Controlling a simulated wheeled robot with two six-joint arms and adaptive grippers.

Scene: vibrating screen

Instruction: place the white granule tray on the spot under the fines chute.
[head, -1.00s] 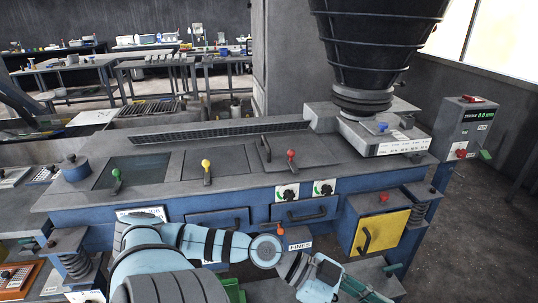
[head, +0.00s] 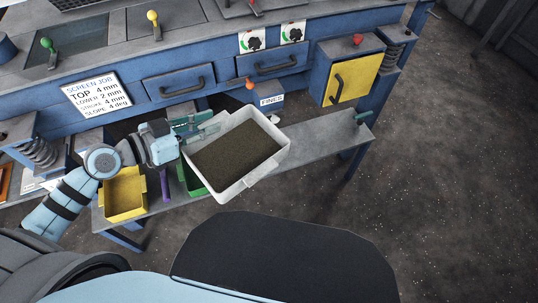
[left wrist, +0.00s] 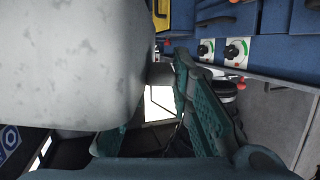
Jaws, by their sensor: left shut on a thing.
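The white granule tray (head: 257,177), filled with dark granules, is held out in front of the machine, turned at an angle. My left gripper (head: 203,129) is shut on its upper-left rim in the head view. In the left wrist view the teal fingers (left wrist: 165,120) are close up, beside a large pale surface that is probably the tray. The fines chute (head: 267,88), a blue box labelled FINES, is just above and beyond the tray's far corner. The tray hides part of the bench below the chute. I cannot tell whether the tray touches the bench. My right gripper is not in view.
The grey bench (head: 325,143) is bare right of the tray, with a green handle (head: 363,117) near its end. A yellow bin (head: 125,194) and a partly hidden green bin (head: 194,180) are on the left. An orange-red knob (head: 249,84) is beside the chute.

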